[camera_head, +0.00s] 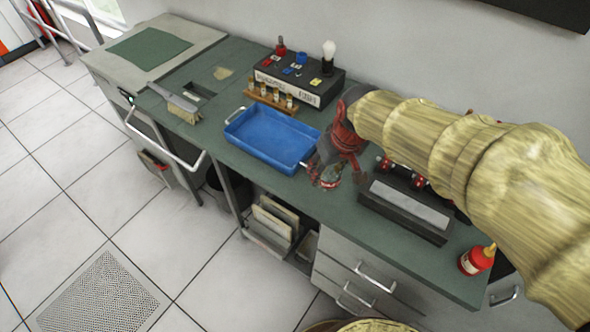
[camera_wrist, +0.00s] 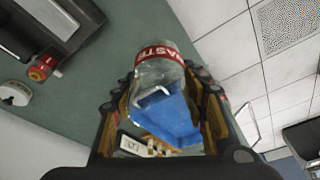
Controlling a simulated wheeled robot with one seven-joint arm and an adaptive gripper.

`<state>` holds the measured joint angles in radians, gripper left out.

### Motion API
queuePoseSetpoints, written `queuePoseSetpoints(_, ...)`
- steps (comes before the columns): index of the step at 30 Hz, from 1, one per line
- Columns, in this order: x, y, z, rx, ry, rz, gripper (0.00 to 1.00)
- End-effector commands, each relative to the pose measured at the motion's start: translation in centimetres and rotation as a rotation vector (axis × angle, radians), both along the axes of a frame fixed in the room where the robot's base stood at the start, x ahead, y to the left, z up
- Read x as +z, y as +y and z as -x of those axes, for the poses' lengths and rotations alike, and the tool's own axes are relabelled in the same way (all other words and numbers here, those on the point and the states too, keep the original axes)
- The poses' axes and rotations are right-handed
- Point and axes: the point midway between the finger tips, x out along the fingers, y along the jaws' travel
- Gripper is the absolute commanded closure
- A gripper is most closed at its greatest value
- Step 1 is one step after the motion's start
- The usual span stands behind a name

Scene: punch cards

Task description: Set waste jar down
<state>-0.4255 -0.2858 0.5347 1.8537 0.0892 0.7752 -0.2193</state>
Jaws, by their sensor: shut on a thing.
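The waste jar is clear glass with a red band lettered in white. In the wrist view the jar (camera_wrist: 158,72) sits between the fingers of my gripper (camera_wrist: 160,115), which is shut on it. The blue tray shows through and behind the glass. In the head view my red gripper (camera_head: 335,165) is over the green worktop (camera_head: 345,222), just right of the blue tray (camera_head: 270,138). The jar (camera_head: 330,177) shows at the fingertips, partly hidden by them. I cannot tell whether its base touches the worktop.
A dark block with a grey top (camera_head: 410,205) lies right of my gripper. A red bottle with a yellow cap (camera_head: 477,260) stands near the right end. A wooden rack of small vials (camera_head: 270,97) and a black box with coloured knobs (camera_head: 297,78) stand behind the tray.

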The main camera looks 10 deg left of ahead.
Motion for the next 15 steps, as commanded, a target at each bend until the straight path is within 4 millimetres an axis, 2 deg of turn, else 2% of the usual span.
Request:
queuePoseSetpoints(6, -2.9, 4.0, -2.6, 0.001, 0.003, 0.001, 0.86)
queuePoseSetpoints(12, -6.0, 6.1, -4.0, 0.0, 0.002, 0.001, 0.86)
queuePoseSetpoints(15, -6.6, 6.7, -4.4, 0.0, -0.001, -0.001, 0.86)
